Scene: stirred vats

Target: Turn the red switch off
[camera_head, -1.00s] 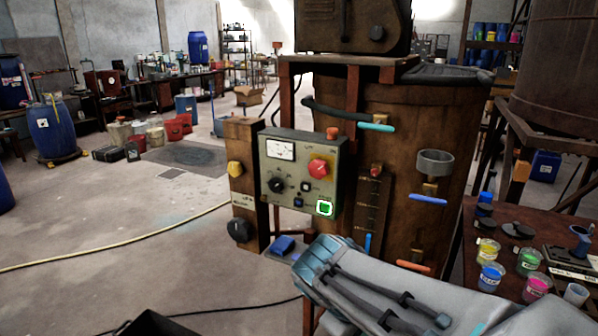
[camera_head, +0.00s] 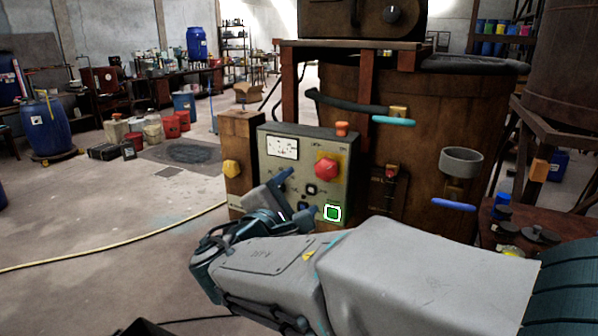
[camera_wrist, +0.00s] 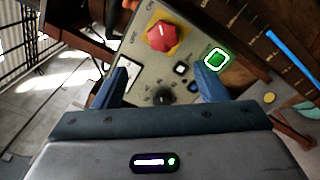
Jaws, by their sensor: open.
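The red switch (camera_head: 327,168) is a faceted red knob at the upper right of a grey control panel (camera_head: 268,172). In the wrist view the red switch (camera_wrist: 162,36) sits on a yellow plate, beyond my fingertips. My gripper (camera_head: 298,193) is open and empty in front of the panel's lower part, below and left of the switch. In the wrist view the fingers of my gripper (camera_wrist: 162,82) stand apart, with the black knob (camera_wrist: 162,97) showing between them. In the head view that knob is hidden behind a finger. I cannot tell whether any finger touches the panel.
A green-lit button (camera_head: 332,213) sits on the panel close to one finger. A post with a yellow knob (camera_head: 231,168) stands left of the panel. A rusty vat (camera_head: 430,100) with a protruding teal-handled valve (camera_head: 393,121) is behind.

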